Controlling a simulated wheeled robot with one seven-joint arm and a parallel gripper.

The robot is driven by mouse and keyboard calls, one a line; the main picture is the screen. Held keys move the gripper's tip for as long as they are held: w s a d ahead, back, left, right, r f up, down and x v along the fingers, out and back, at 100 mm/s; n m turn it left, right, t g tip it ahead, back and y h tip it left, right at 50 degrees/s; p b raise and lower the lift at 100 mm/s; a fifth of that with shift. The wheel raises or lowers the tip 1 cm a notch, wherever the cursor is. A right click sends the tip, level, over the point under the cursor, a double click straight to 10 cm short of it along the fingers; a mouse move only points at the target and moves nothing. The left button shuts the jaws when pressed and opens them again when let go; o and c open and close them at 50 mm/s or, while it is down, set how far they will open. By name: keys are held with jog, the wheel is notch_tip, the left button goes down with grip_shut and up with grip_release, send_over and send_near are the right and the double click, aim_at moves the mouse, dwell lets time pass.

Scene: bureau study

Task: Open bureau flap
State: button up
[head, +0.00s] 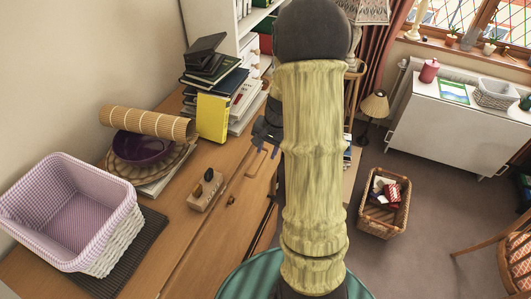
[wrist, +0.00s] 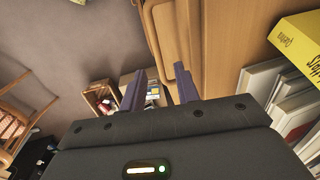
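The wooden bureau (head: 165,210) runs along the left wall in the head view. Its flap (head: 213,235) is a sloping brown panel and looks shut. My gripper (head: 264,140) is beside the bureau near the handle, partly hidden by my arm. In the wrist view my gripper (wrist: 157,78) has its two fingers apart with nothing held.
On the bureau top are a checked basket (head: 70,210), a purple bowl (head: 142,147), a small wooden block (head: 206,190) and stacked books (head: 213,115). A wicker basket (head: 383,205) stands on the floor to the right.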

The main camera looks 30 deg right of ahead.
aim_at(264, 160)
jog(key=shift+w+a+f, duration=0.15)
jog(key=shift+f, duration=0.7)
jog(key=shift+w+a+f, duration=0.1)
jog(key=shift+f, duration=0.7)
grip_shut()
